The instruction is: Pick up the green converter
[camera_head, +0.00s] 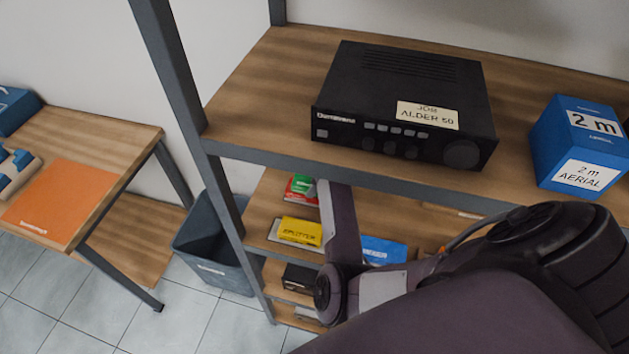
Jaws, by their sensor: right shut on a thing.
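The green converter (303,183) is a small green block with a pale label, on the middle shelf below the hi-fi unit. My right arm comes in from the lower right. Its gripper (318,186) is at the right side of the green converter and is shut on it. The fingers are mostly hidden by the shelf edge and my own wrist, so their exact hold is hard to see. My left gripper is not in view.
A red item (299,197) lies just below the green one. A yellow splitter box (301,231) and a blue box (384,250) sit lower. A black hi-fi unit (400,100) and a blue aerial box (575,147) stand on the top shelf (255,105). A grey bin (215,250) stands left.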

